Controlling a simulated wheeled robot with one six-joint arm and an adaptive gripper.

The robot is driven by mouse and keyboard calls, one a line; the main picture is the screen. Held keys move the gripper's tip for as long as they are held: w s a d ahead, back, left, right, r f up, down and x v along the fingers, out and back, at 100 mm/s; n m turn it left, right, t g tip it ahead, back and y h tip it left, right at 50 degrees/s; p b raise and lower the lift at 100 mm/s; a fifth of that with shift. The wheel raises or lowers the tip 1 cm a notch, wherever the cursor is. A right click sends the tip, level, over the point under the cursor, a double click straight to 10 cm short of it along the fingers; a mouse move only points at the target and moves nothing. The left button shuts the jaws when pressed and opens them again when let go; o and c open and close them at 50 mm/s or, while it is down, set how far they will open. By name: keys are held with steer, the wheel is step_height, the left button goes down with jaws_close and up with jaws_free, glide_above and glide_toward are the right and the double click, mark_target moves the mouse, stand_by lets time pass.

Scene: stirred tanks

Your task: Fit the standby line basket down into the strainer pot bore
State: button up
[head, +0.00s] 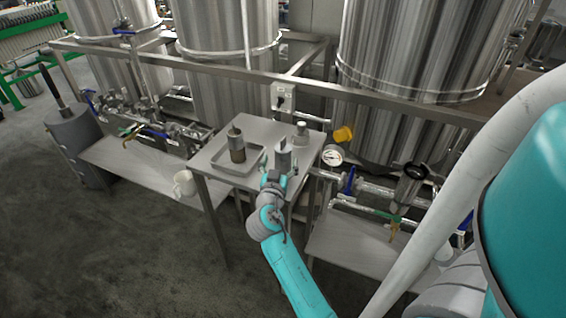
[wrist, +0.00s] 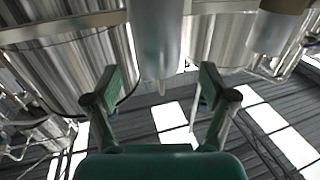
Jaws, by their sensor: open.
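In the head view, a grey metal cylinder (head: 283,158) with a thin top stem stands upright on the small steel table (head: 213,153). It looks like a basket, but I cannot tell which line it belongs to. My gripper (head: 277,168) is open just in front of it. In the wrist view, which looks upside down, the cylinder (wrist: 158,38) shows between and beyond the open fingers (wrist: 161,92), not gripped. A second cylinder with a brownish lower part (head: 237,150) stands in a shallow tray (head: 222,167); it also shows in the wrist view (wrist: 272,32). I cannot make out the strainer pot bore.
A small grey capped vessel (head: 301,134) stands behind the grey cylinder. A white mug (head: 184,184) is at the left bench. Large tanks (head: 229,60) and a frame rail stand behind.

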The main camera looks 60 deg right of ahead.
mark_target(282, 157)
steer(key=x, duration=0.5)
steer(key=shift+s+d, duration=0.1)
steer(key=c, duration=1.4)
